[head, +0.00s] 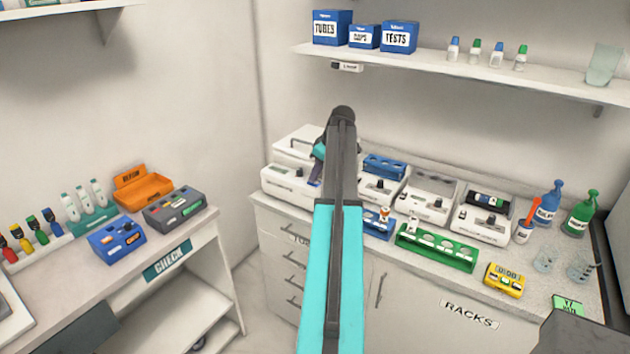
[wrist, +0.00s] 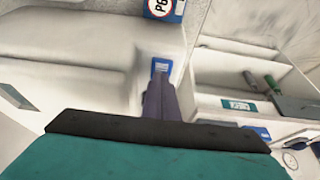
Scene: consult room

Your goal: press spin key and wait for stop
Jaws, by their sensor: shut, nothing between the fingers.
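A white machine with a handled lid (head: 292,150) stands at the left end of the back counter, its lid shut as far as I can see. My gripper (head: 316,173) is at its front right, partly hidden behind my arm. In the wrist view my shut, empty gripper (wrist: 160,84) points at a small blue key or panel (wrist: 161,65) on the white casing (wrist: 80,62). The fingertips overlap its lower edge; I cannot tell whether they touch it. I can read no lettering on it.
A shelf (head: 450,65) with blue boxes hangs above. A side table (head: 75,268) stands at left.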

